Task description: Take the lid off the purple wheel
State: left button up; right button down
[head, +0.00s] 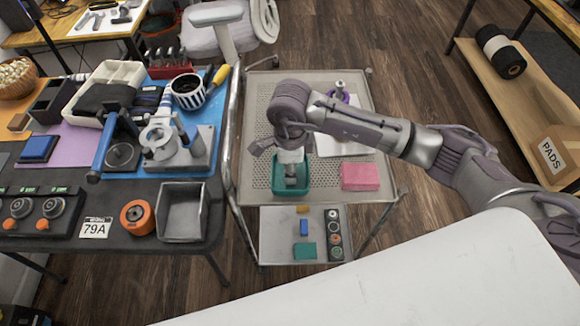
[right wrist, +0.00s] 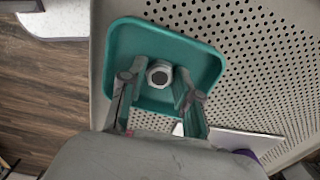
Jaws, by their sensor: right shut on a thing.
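The purple wheel (head: 346,97) sits at the back of the perforated cart top, partly behind my right arm, with a metal post standing up at its middle. A bit of purple (right wrist: 246,155) also shows at the lower right of the right wrist view. My right gripper (head: 291,180) points down into the green tray (head: 304,185) on the cart. Its fingers (right wrist: 158,80) are shut on a small grey faceted piece (right wrist: 159,72), perhaps the lid, over the tray floor. I cannot tell whether the piece touches the floor. My left gripper is not in view.
A pink block (head: 360,177) lies right of the tray. A white board (head: 343,145) lies behind it, partly under my arm. The dark workbench (head: 150,190) at the left holds many tools. The cart's lower shelf (head: 275,240) holds small parts.

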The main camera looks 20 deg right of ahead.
jog(key=shift+f, duration=0.1)
jog(key=c, duration=0.8)
grip_release()
jog(key=shift+r, duration=0.2)
notch_tip(320, 180, up, 12)
jog(key=shift+b, duration=0.4)
